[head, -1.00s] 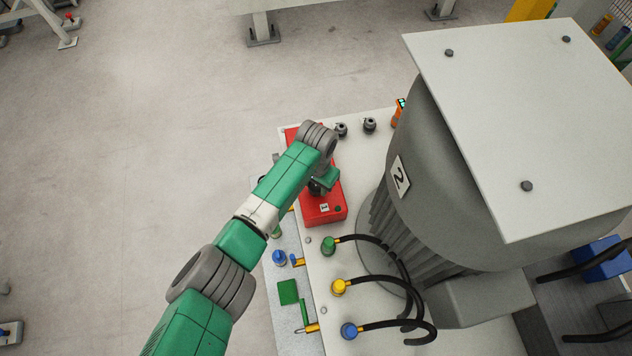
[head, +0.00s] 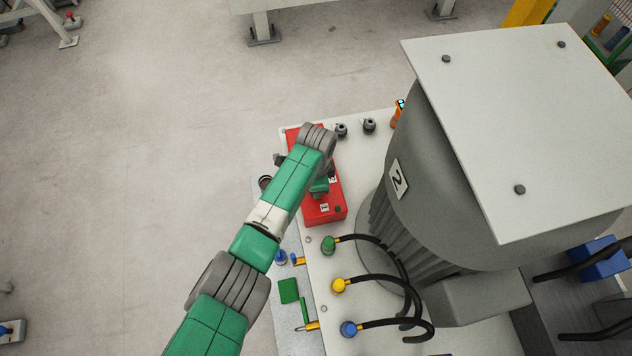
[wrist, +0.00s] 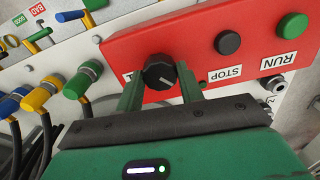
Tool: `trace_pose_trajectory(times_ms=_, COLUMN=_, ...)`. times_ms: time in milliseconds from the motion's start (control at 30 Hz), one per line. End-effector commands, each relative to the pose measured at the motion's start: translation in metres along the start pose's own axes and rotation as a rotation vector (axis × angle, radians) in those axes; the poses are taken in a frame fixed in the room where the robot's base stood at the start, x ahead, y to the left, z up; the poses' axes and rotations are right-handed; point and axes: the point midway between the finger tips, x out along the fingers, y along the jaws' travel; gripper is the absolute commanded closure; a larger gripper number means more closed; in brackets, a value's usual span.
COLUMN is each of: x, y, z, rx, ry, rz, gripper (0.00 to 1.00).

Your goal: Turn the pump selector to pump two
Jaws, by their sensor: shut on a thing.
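The pump selector is a round black knob (wrist: 158,70) with a white pointer line on the red control box (head: 325,216). In the wrist view the line points down and to the right. My gripper (wrist: 161,84) is shut on the knob, one green finger on each side. In the head view my gripper (head: 319,188) is over the box and hides the knob. In the wrist view a finger partly covers a label left of the knob.
A black STOP button (wrist: 227,42) and a green RUN button (wrist: 291,27) sit right of the knob. Green (head: 328,246), yellow (head: 339,287) and blue (head: 349,330) hose fittings stand nearby. A large grey machine marked 2 (head: 440,170) rises on the right.

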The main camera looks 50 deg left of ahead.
Motion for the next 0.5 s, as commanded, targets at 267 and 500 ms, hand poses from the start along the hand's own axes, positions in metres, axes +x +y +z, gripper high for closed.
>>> trace_pose_trajectory(times_ms=267, x=-0.0014, y=0.0, z=-0.0011, rx=0.259, ry=0.001, rz=0.0, gripper=0.85)
trace_pose_trajectory(times_ms=500, x=-0.0017, y=-0.0004, z=-0.0008, rx=0.462, ry=0.001, rz=-0.001, gripper=0.85)
